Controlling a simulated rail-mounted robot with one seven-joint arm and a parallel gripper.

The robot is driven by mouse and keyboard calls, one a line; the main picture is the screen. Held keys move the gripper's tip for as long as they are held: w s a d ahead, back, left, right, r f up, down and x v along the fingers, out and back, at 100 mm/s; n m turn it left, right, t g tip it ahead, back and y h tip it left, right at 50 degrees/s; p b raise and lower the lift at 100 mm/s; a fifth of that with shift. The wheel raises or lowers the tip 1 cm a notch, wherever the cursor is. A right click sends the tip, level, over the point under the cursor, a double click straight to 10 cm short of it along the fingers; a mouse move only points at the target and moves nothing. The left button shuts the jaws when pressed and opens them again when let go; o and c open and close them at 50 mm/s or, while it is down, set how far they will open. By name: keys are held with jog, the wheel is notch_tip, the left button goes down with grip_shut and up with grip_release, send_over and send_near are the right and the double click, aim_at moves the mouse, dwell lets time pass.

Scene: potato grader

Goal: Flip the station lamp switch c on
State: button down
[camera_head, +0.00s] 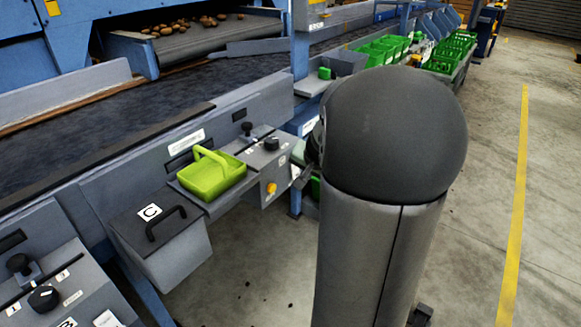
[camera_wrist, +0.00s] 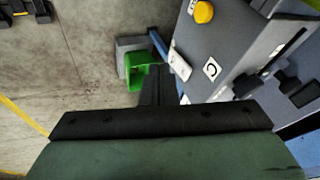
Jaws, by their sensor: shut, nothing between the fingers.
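The station C control panel (camera_head: 262,153) is left of my arm in the head view. In the wrist view it fills the upper right, with a white C label (camera_wrist: 211,69). A small white switch plate (camera_wrist: 179,64) sits beside that label, near the panel's edge. I cannot tell which way its switch is tipped. My gripper (camera_wrist: 158,72) is shut and empty, its dark fingers just left of and below the plate in the picture. I see no clear contact. My own arm hides most of the gripper in the head view.
A green bin (camera_wrist: 138,72) lies beyond the fingers. A bright green basket (camera_head: 212,175) and a grey box lid with a handle (camera_head: 160,215) are left of the panel. Open floor lies right.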

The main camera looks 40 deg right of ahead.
aim_at(295, 171)
jog(key=shift+m+h, duration=0.4)
jog(key=shift+m, duration=0.2)
jog(key=d, duration=0.4)
jog(key=shift+d, duration=0.3)
jog(key=shift+f, duration=0.1)
jog(key=w+f+b, duration=0.1)
jog(key=w+f, duration=0.7)
jog(key=w, duration=0.1)
jog(key=shift+d+f, duration=0.35)
jog(key=shift+d, duration=0.1)
jog(key=shift+f, duration=0.1)
